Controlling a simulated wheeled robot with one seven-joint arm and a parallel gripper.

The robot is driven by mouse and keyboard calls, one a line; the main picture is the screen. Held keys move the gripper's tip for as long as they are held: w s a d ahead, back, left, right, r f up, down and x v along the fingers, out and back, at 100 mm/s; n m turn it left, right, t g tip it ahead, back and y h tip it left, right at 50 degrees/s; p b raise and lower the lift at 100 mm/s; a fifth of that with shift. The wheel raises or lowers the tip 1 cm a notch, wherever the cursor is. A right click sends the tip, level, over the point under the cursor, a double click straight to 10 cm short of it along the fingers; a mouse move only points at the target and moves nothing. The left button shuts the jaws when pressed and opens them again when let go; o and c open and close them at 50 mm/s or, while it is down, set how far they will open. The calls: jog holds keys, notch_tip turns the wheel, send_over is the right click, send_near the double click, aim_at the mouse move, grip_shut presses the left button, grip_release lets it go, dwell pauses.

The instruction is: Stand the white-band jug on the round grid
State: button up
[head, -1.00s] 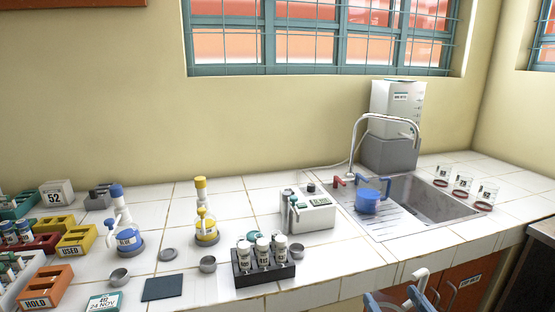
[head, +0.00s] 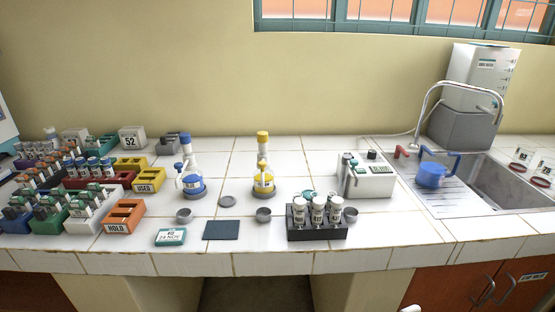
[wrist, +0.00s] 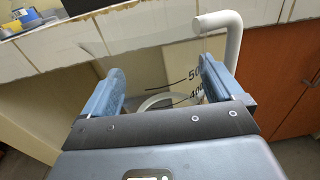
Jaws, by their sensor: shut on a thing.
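In the wrist view my gripper (wrist: 160,88) is shut on a pale, see-through jug (wrist: 182,72) with dark volume marks and a white handle (wrist: 232,48). I take it for the white-band jug, though its band is not clear. It is held in front of and below the worktop edge. In the head view only a small white tip shows at the bottom edge. A flat grey disc (head: 227,201) lies on the worktop between the blue-capped and yellow-capped bottles. I cannot tell whether it is the round grid.
A dark tube rack (head: 318,233), a white device (head: 367,178), a dark square mat (head: 221,230) and small metal cups (head: 263,214) share the worktop. Coloured racks crowd the left. Bare tiles show behind the bottles.

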jog(key=shift+s+f, duration=0.15)
jog(key=shift+f, duration=0.45)
jog(key=shift+s+f, duration=0.15)
jog(key=shift+f, duration=0.45)
jog(key=shift+s+d+f, duration=0.1)
jog(key=shift+d+f, duration=0.15)
jog(key=shift+f, duration=0.6)
